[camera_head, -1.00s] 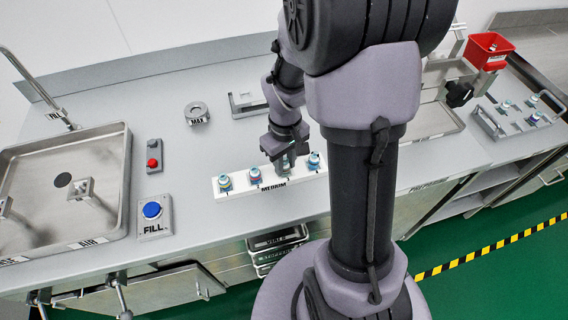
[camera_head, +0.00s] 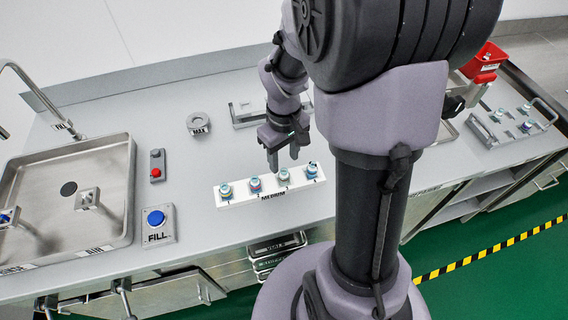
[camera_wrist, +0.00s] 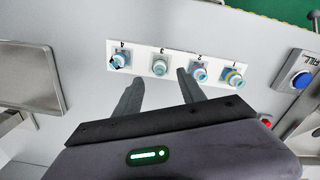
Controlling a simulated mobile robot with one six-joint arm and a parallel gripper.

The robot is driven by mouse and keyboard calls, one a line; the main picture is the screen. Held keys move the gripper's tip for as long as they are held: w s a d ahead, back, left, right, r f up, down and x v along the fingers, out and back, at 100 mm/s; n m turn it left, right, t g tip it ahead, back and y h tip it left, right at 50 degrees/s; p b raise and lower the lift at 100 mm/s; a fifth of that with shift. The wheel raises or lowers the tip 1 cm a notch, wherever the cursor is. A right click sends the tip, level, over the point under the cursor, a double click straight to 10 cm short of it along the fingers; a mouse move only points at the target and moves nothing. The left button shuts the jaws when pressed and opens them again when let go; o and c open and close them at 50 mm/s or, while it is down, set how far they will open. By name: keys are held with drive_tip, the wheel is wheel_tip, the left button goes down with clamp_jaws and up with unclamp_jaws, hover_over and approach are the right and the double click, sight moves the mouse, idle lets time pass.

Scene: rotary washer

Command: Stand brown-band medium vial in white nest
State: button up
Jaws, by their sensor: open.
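A white nest (camera_head: 233,199) labelled MEDIUM lies on the grey bench and also shows in the wrist view (camera_wrist: 139,69). Several pale-capped vials stand upright in its numbered slots. The vial in slot 3 (camera_head: 284,176) has a pale teal cap; it also shows in the wrist view (camera_wrist: 160,68). I cannot make out a brown band on it. A vial with a yellow band (camera_wrist: 232,77) is in slot 1, and one with red and purple (camera_wrist: 199,74) in slot 2. My gripper (camera_head: 283,160) is open and empty, just behind and above slot 3; its fingers (camera_wrist: 159,77) are apart from the vials.
A sink (camera_head: 120,185) and a FILL button (camera_head: 155,217) are at left, with a red button (camera_head: 155,164) behind. A grey MAX ring (camera_head: 199,122) and a metal holder (camera_head: 247,114) stand behind the nest. A rack with vials (camera_head: 490,137) and red bin (camera_head: 484,62) are at right.

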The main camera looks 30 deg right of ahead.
sight(284, 172)
drive_tip(key=a+r+m+t+p, duration=0.15)
drive_tip(key=a+r, duration=0.25)
drive_tip(key=r, duration=0.7)
drive_tip(key=s+a+r+m+t+y, duration=0.2)
drive_tip(key=s+a+r+m+t, duration=0.2)
drive_tip(key=s+a+r, duration=0.4)
drive_tip(key=s+a, duration=0.2)
drive_tip(key=s, duration=0.1)
drive_tip(key=shift+s+a+r, duration=0.15)
drive_tip(key=shift+a, duration=0.15)
wheel_tip(284, 172, down, 3)
drive_tip(key=b, duration=0.3)
drive_tip(key=shift+d, duration=0.15)
